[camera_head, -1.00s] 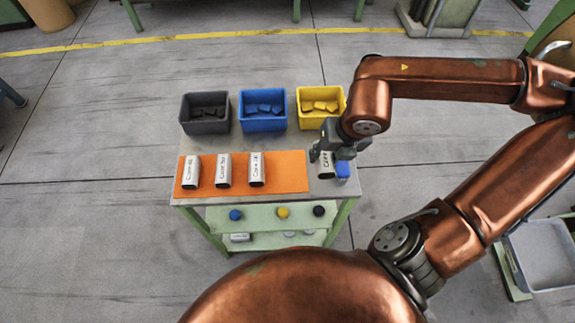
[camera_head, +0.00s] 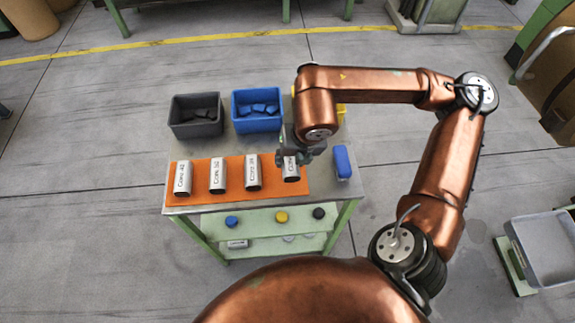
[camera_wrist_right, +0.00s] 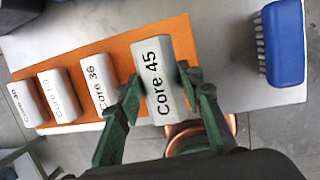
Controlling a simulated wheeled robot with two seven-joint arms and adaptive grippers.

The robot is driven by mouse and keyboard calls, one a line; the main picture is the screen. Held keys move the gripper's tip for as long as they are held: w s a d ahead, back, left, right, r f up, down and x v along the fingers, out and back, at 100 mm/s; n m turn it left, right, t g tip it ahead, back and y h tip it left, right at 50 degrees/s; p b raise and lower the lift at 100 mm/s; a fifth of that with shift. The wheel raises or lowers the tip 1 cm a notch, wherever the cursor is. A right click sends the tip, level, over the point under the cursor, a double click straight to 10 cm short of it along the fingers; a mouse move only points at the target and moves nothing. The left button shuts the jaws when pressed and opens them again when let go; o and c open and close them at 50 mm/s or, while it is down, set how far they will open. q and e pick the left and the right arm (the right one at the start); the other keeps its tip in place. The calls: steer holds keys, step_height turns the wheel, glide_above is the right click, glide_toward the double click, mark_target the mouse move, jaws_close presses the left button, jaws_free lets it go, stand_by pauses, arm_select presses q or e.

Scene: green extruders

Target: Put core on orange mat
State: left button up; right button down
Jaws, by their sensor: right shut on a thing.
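My right gripper (camera_head: 304,154) is shut on a white core (camera_head: 291,170) at the right end of the orange mat (camera_head: 234,192). In the right wrist view the gripper (camera_wrist_right: 163,92) has a finger on each side of this core, labelled "Core 45" (camera_wrist_right: 155,65). The core is over the mat's right part; I cannot tell whether it touches the mat. Three other white cores stand in a row on the mat: the left one (camera_head: 183,178), the middle one (camera_head: 218,175) and the right one (camera_head: 253,173). My left gripper is not in view.
A blue block-like object (camera_head: 343,162) lies on the table right of the mat. A dark grey bin (camera_head: 195,128) and a blue bin (camera_head: 256,122) stand behind the mat. My right arm mostly hides a yellow bin (camera_head: 341,113). A lower shelf (camera_head: 260,222) holds small coloured items.

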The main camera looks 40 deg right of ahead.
mark_target(289, 167)
steer(key=x, duration=0.1)
steer(key=b+x, duration=0.1)
steer(key=x, duration=0.1)
steer(key=shift+a+f, duration=0.2)
steer(key=shift+f, duration=0.15)
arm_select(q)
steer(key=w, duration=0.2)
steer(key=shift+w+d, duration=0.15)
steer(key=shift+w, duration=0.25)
arm_select(e)
steer(key=shift+s+f, duration=0.1)
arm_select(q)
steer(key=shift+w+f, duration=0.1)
arm_select(e)
steer(key=shift+f, duration=0.1)
steer(key=c, duration=1.4)
jaws_free()
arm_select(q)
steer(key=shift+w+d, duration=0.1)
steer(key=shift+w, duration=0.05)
arm_select(e)
steer(key=shift+o, duration=0.4)
